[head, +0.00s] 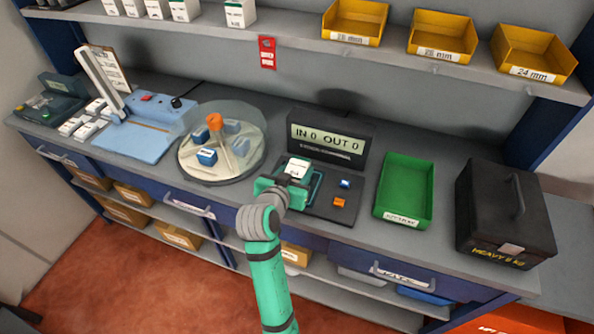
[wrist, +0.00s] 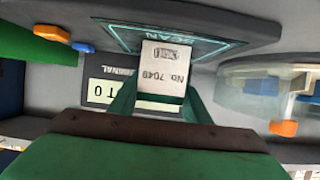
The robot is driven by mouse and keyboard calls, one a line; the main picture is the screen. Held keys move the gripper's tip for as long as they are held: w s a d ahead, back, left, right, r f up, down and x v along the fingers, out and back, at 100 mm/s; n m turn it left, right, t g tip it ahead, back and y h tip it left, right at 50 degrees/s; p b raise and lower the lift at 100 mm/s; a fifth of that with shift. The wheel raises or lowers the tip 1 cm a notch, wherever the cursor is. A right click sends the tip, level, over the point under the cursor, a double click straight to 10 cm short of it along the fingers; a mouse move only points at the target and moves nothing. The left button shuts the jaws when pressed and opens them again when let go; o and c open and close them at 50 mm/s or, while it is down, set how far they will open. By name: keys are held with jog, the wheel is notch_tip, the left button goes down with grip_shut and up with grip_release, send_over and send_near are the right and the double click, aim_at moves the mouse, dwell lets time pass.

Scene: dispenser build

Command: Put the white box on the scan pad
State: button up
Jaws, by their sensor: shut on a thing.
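The white box (head: 297,168) is between the fingers of my gripper (head: 283,186) in the head view, at the left part of the black scan terminal. The wrist view shows the box (wrist: 163,65) with a printed number, held between the green fingers (wrist: 158,100). My gripper is shut on it. The scan pad (head: 313,185) is a dark plate with a teal outline, partly hidden by my gripper and the box. In the wrist view the pad (wrist: 205,42) lies right by the box's end; I cannot tell whether they touch.
The terminal display (head: 327,139) reads IN 0 OUT 0. A blue button (head: 345,183) and an orange button (head: 339,202) sit right of the pad. A green bin (head: 404,190) and a black case (head: 505,213) stand further right. A round carousel (head: 221,143) stands left.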

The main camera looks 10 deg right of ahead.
jog(key=o, duration=1.2)
jog(key=shift+f, duration=0.1)
